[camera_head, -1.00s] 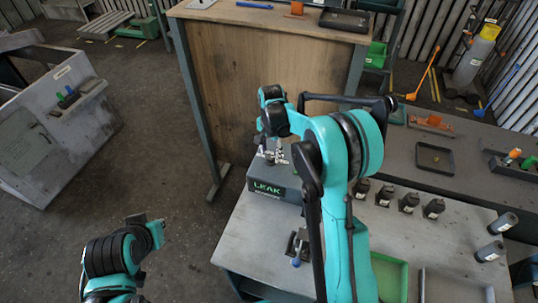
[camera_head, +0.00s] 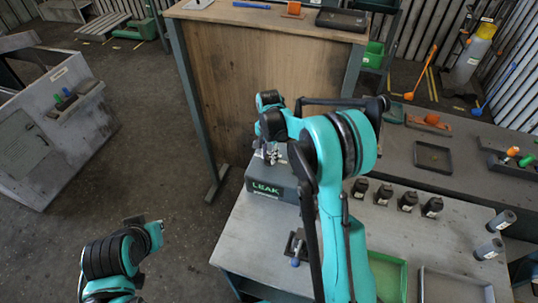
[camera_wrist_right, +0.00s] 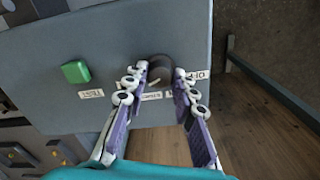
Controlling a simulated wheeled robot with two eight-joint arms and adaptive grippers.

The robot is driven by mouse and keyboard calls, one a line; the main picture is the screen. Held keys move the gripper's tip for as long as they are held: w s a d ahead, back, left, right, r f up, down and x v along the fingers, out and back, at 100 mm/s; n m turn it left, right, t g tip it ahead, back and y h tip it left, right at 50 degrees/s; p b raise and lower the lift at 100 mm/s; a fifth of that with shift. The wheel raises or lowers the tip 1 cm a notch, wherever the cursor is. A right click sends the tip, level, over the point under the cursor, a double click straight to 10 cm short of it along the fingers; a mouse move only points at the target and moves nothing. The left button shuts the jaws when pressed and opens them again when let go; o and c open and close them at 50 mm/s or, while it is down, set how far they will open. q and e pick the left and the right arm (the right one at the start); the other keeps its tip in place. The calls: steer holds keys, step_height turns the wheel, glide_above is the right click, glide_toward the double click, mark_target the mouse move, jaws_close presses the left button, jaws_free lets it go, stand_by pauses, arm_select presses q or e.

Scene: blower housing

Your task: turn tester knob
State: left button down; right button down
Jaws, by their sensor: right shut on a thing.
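The tester is a grey box (camera_head: 268,187) with a green "LEAK" display, at the far left corner of the workbench. In the right wrist view its grey panel (camera_wrist_right: 105,45) carries a dark round knob (camera_wrist_right: 160,68) with small white labels below and beside it. My right gripper (camera_wrist_right: 161,76) is shut on the knob, one finger on each side. In the head view this gripper (camera_head: 271,157) is above the tester, and the knob is hidden there.
A green button (camera_wrist_right: 76,72) sits left of the knob on the panel. Several dark bottles (camera_head: 383,194) stand on the bench right of my right arm. A small fixture with a blue part (camera_head: 295,247) is in front of the tester. A green tray (camera_head: 388,275) lies near the front.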

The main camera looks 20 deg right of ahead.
steer(key=n+b, duration=0.1)
steer(key=n, duration=0.2)
steer(key=n+b, duration=0.1)
steer(key=n, duration=0.1)
steer(key=shift+n, duration=0.4)
steer(key=n+b, duration=0.1)
steer(key=n, duration=0.2)
steer(key=shift+n, duration=0.4)
steer(key=n, duration=0.3)
steer(key=shift+n+b, duration=0.3)
steer(key=shift+b, duration=0.1)
steer(key=n, duration=0.3)
steer(key=shift+n, duration=0.3)
steer(key=n+b, duration=0.1)
steer(key=n, duration=0.2)
steer(key=shift+n, duration=0.3)
steer(key=n, duration=0.6)
